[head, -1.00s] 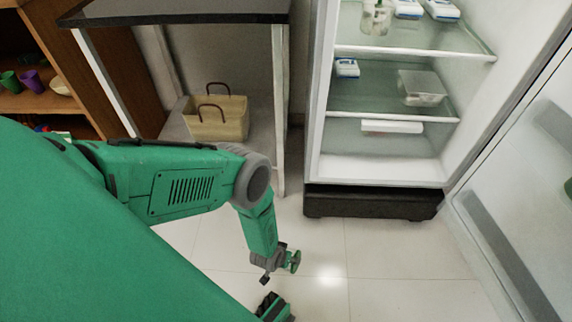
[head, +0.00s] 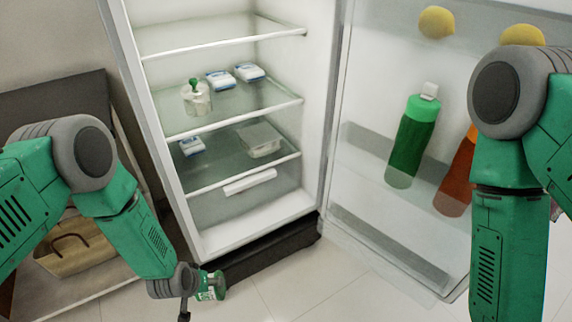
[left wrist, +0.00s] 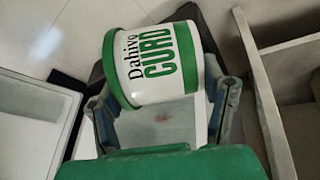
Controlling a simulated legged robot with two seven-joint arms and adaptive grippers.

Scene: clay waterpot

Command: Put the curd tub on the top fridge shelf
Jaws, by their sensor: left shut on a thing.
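The curd tub (head: 211,286) is white with green bands and sits in my left gripper (head: 197,288), low in front of the fridge's base. In the left wrist view the tub (left wrist: 152,66) lies tilted between the fingers, its CURD lettering facing the camera. The gripper (left wrist: 160,125) is shut on it. The open fridge stands ahead; its top shelf (head: 222,36) is bare and well above the tub. My right arm comes down at the right, its gripper out of frame.
The middle shelf (head: 240,112) holds a green-topped jar (head: 197,98) and two blue-white packs (head: 220,79). Below are another pack (head: 192,146) and a clear box (head: 260,140). The open door carries a green bottle (head: 412,135), an orange bottle (head: 456,180) and lemons (head: 437,22). A basket (head: 75,247) is left.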

